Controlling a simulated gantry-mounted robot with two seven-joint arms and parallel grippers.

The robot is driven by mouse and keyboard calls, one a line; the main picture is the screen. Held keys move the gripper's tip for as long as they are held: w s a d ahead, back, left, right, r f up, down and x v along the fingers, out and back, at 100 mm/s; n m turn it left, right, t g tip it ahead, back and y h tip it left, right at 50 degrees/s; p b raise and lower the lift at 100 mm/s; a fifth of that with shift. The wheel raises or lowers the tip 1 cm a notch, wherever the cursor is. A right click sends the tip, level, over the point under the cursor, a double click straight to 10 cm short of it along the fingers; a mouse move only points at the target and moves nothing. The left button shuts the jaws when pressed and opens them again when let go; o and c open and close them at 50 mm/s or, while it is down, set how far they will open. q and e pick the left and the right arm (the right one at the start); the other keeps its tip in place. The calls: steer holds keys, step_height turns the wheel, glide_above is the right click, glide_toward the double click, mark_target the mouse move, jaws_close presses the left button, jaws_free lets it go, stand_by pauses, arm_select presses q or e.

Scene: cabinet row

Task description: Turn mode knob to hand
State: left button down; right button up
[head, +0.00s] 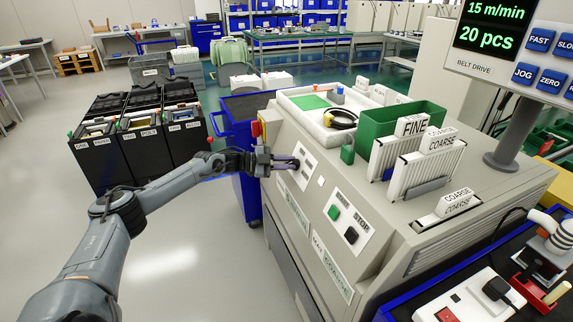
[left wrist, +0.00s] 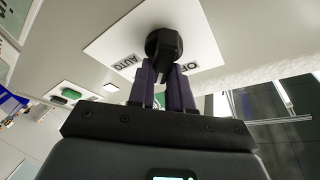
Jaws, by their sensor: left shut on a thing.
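The mode knob (left wrist: 163,44) is black and sits on a white plate (left wrist: 108,42) on the sloped front of a grey machine. In the left wrist view the plate reads AUTO on the left and OFF on the right; I see no HAND label. My left gripper (left wrist: 163,74) is shut on the knob's grip, one dark finger on each side. My right gripper is not in view.
A plate with a green button (head: 334,213) and a black button (head: 351,235) lies nearby on the same front. A blue cart (head: 240,128) stands behind the left gripper.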

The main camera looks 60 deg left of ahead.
arm_select(q)
steer(key=c, duration=1)
jaws_free()
steer(key=shift+c, duration=0.2)
steer(key=shift+s+a, duration=0.1)
steer(key=shift+s, duration=0.05)
steer(key=shift+p+v, duration=0.8)
steer(key=shift+v, duration=0.3)
steer(key=f+p+v, duration=0.1)
steer(key=p+v, duration=0.4)
steer(key=v, duration=0.3)
steer(key=shift+r, duration=0.5)
steer(key=shift+s+a, duration=0.15)
